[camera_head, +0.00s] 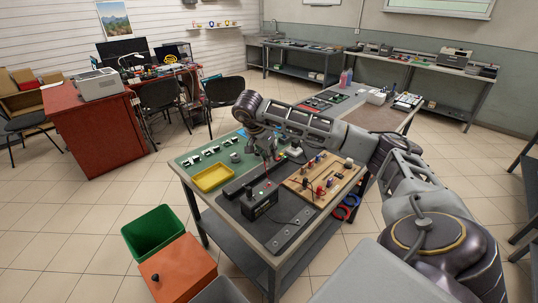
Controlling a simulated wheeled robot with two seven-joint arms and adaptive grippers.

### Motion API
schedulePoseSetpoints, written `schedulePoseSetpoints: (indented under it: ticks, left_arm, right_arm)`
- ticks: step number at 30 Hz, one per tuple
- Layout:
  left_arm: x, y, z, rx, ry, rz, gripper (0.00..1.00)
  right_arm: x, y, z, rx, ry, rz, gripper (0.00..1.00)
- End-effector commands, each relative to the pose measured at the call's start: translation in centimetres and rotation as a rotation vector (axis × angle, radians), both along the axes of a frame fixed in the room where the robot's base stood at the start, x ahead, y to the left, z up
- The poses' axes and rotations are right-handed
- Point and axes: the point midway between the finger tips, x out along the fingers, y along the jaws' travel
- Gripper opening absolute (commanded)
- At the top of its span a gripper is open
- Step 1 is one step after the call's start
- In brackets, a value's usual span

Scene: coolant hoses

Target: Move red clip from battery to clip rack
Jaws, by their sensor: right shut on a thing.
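The black battery (259,204) stands on the dark mat at the near middle of the table. A small red spot shows at its top; the view is too small to tell whether it is a terminal or part of the red clip. My right arm reaches in from the right, and its gripper (267,160) points down just behind and above the battery. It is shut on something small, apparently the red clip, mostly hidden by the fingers. A wooden board (336,190) with red and blue pieces, perhaps the clip rack, lies right of the battery. My left gripper is out of view.
A yellow tray (212,178) and a green mat with small metal parts (211,150) lie left of the gripper. Red and blue rings (343,212) hang at the table's right side. A green bin (152,232) and an orange box (176,270) stand at the near left.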

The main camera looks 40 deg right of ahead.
Motion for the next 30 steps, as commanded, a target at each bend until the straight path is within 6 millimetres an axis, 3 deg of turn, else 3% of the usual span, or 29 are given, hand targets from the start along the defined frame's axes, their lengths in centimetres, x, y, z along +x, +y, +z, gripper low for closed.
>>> schedulePoseSetpoints:
  ticks: [30]
  left_arm:
    - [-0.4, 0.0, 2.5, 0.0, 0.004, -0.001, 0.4]
  right_arm:
    - [0.0, 0.0, 2.9, 0.0, 0.0, 0.0, 0.0]
